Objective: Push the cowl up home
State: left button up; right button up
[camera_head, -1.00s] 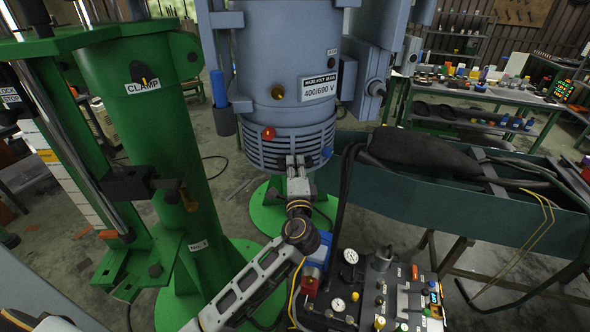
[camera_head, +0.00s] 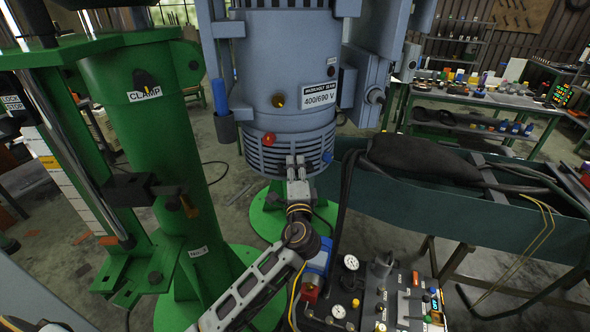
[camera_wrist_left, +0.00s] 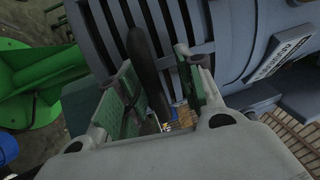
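The cowl (camera_head: 275,158) is the slatted grey-blue ring at the lower end of the large motor body (camera_head: 262,60). It also fills the upper right of the left wrist view (camera_wrist_left: 215,40). I cannot tell whether a gap is left between cowl and body. My left gripper (camera_head: 296,160) is at the front of the cowl's lower part, its two fingers pointing up. In the left wrist view, its fingers (camera_wrist_left: 165,85) stand apart, with a dark rod-like thing (camera_wrist_left: 145,65) seen between or behind them. Contact with the cowl cannot be told. My right gripper is not in view.
A green column marked CLAMP (camera_head: 145,140) stands at the left. A red knob (camera_head: 268,139) and a blue one (camera_head: 327,156) sit on the motor's lower edge. A gauge panel (camera_head: 375,300) is at lower right. A long green trough (camera_head: 460,215) lies behind it.

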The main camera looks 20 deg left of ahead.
pick_arm(q)
jog(key=shift+s+d+f, duration=0.2)
jog(key=shift+s, duration=0.25)
jog(key=v, duration=1.1)
jog(key=shift+r, duration=0.2)
jog(key=shift+a, duration=0.1)
